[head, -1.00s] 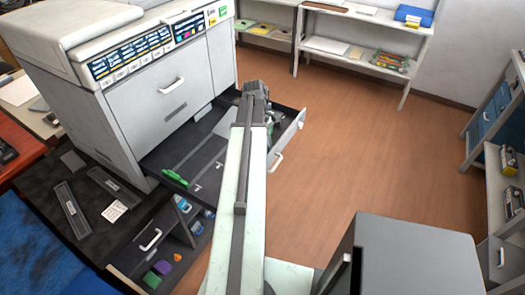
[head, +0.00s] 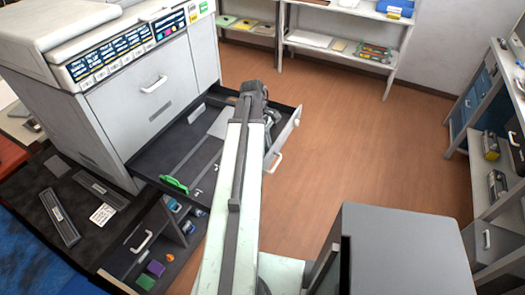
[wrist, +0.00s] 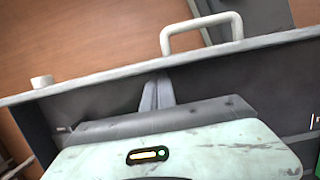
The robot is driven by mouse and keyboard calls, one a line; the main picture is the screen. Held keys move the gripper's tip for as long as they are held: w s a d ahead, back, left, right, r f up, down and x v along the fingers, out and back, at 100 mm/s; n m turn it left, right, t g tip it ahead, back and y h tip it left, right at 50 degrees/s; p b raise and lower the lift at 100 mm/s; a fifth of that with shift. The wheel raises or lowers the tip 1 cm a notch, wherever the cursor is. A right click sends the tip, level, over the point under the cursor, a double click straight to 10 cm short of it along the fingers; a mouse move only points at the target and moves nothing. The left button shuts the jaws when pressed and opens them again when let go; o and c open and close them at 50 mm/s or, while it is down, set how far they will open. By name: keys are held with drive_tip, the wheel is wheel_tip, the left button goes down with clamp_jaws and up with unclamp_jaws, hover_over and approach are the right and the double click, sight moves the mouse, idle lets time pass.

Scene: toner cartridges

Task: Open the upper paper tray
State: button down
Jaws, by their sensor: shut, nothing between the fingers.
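The upper paper tray (head: 195,150) is a dark, shallow drawer, pulled well out of the white printer (head: 150,90) in the head view. Its light front panel (head: 289,125) has a white handle (head: 275,162) on the outer side. In the wrist view, the panel's pale rim (wrist: 100,80) crosses the picture and the handle (wrist: 204,30) shows beyond it. My gripper (wrist: 157,92) is shut and empty, on the inner side of the front panel, close to it. Whether the fingers touch the panel cannot be told. In the head view, my arm hides part of the tray.
A green piece (head: 174,185) lies at the tray's near edge. A lower open drawer (head: 125,277) with small coloured items stands at lower left. A grey cabinet (head: 400,245) is at lower right. Shelves (head: 345,50) line the back and right. The brown floor (head: 350,140) between is clear.

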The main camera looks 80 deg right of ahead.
drive_tip(key=shift+r, duration=0.1)
drive_tip(key=p+v, duration=0.9)
drive_tip(key=shift+r+p, duration=0.35)
drive_tip(key=shift+r, duration=0.1)
drive_tip(key=shift+w, duration=0.1)
